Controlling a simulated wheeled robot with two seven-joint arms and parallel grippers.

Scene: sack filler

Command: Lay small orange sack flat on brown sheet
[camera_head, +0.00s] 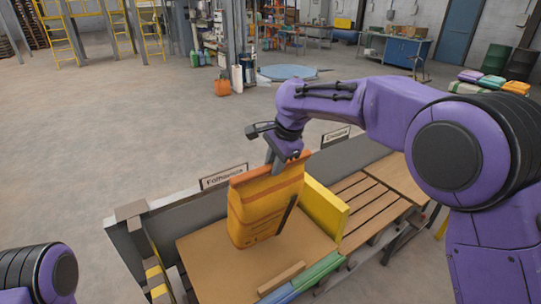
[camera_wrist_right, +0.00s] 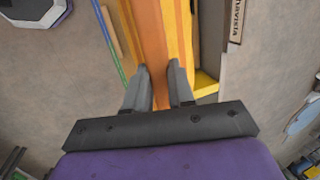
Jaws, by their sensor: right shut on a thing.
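The small orange sack (camera_head: 262,207) is upright over the brown sheet (camera_head: 205,255) in the head view, its top edge held. I cannot tell whether its bottom touches the sheet. My right gripper (camera_head: 277,162) is shut on the sack's top from above. In the right wrist view the sack (camera_wrist_right: 163,40) runs between the two fingers of my right gripper (camera_wrist_right: 160,85). My left gripper is out of the frame; only part of my left arm shows at the lower left.
A yellow block (camera_head: 326,208) stands right beside the sack. A grey back wall with signs (camera_head: 223,177) runs behind the sheet. Wooden slats (camera_head: 365,205) lie to the right. Green and blue strips (camera_head: 318,270) and a wooden bar (camera_head: 281,279) lie along the front edge.

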